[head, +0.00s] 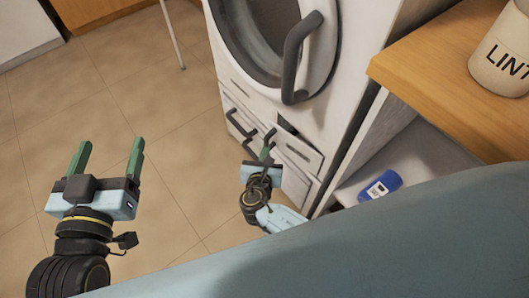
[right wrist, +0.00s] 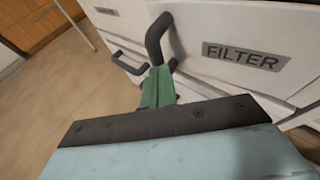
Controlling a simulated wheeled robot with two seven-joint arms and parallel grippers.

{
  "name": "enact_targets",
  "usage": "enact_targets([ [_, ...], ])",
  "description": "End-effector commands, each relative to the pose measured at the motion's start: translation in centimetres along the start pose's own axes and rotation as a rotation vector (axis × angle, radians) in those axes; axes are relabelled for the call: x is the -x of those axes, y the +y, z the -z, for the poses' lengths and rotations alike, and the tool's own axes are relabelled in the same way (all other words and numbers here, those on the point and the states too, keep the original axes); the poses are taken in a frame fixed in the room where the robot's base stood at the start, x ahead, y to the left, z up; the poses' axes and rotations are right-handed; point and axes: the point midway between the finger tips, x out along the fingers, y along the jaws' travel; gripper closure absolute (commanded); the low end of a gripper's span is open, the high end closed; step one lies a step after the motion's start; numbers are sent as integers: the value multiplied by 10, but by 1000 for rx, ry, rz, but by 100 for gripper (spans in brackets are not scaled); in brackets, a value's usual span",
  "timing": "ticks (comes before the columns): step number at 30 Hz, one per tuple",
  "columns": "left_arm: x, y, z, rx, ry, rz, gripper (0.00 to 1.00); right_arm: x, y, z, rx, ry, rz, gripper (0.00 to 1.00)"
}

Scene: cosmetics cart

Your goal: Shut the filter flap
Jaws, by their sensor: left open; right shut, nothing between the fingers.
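The filter flap (head: 299,152) is a white panel low on the washing machine (head: 350,85), tilted outward with a dark gap behind its top edge. In the right wrist view, the flap (right wrist: 215,25) carries a "FILTER" label and a dark curved handle (right wrist: 158,38). My right gripper (head: 267,148) is shut and empty in front of the flap. Its green fingertips (right wrist: 158,75) appear close to the handle's lower end; whether they touch it I cannot tell. My left gripper (head: 109,148) is open and empty over the floor, well left of the machine.
The machine's round door (head: 265,35) with a large dark handle (head: 293,60) is above. Another dark handle (head: 233,115) is left of the flap. A wooden shelf (head: 430,75) with a lint jar (head: 502,60) and a blue bottle (head: 380,186) are at right.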

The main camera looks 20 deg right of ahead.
Motion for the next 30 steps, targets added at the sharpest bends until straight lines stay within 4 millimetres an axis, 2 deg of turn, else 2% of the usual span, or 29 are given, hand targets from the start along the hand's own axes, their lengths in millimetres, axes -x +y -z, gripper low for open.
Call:
enact_targets([
  [5,0,0,0,0,3,0,25,-2,0,-1,-4,-1,8,100],
  [10,0,4,16,4,104,-9,25,-19,-3,-7,-33,-3,93,100],
  [15,0,1,6,1,31,-3,25,-31,-8,-12,-33,-1,100,100],
  [26,0,1,4,1,23,-2,25,-33,-9,-12,-34,-3,100,100],
  [30,0,-1,-2,-1,-17,2,25,-25,-6,-10,-34,-1,99,100],
])
